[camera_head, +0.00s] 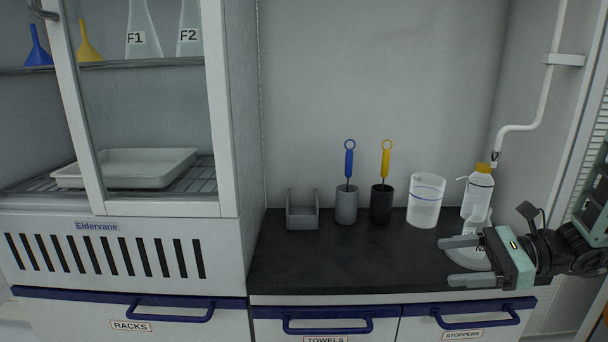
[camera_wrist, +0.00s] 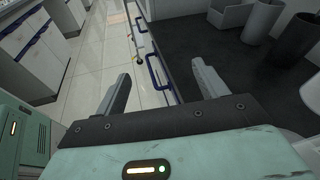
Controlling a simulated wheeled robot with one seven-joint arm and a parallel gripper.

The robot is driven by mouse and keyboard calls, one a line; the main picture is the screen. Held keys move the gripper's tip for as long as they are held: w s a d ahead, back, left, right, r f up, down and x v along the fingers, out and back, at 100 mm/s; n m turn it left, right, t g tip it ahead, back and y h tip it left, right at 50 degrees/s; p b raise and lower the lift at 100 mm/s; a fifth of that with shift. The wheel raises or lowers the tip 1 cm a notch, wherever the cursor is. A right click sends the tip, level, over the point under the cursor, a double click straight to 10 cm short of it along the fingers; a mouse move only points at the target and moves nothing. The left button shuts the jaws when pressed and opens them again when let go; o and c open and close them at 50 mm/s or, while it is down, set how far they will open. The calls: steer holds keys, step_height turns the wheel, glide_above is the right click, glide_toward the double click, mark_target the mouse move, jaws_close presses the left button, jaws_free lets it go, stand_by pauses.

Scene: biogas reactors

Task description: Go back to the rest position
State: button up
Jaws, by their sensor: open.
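My gripper (camera_head: 462,262) is at the right in the head view, pointing left, above the front part of the black counter (camera_head: 340,262). Its two fingers are apart with nothing between them. In the wrist view the open fingers (camera_wrist: 160,85) show the floor and a blue drawer handle beyond them. A clear flask (camera_head: 478,222) stands behind the gripper, which partly hides it. I cannot tell whether they touch.
On the counter stand a grey holder (camera_head: 302,217), a grey cup (camera_head: 346,207) with a blue brush, a black cup (camera_head: 381,206) with a yellow brush, a beaker (camera_head: 425,203) and a yellow-capped bottle (camera_head: 480,185). A cabinet (camera_head: 228,120) is at left. The counter's front middle is clear.

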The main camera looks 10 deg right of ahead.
steer(key=s+a+r+n+g+h+p, duration=0.3)
steer(key=s+a+n+h, duration=0.3)
steer(key=a+n, duration=0.6)
steer(key=s+a+r+n+g+h+p, duration=0.4)
steer(key=s+a+n, duration=0.6)
steer(key=n, duration=0.7)
steer(key=a+h, duration=0.2)
steer(key=shift+a+r+h, duration=0.25)
steer(key=shift+a+h, duration=0.15)
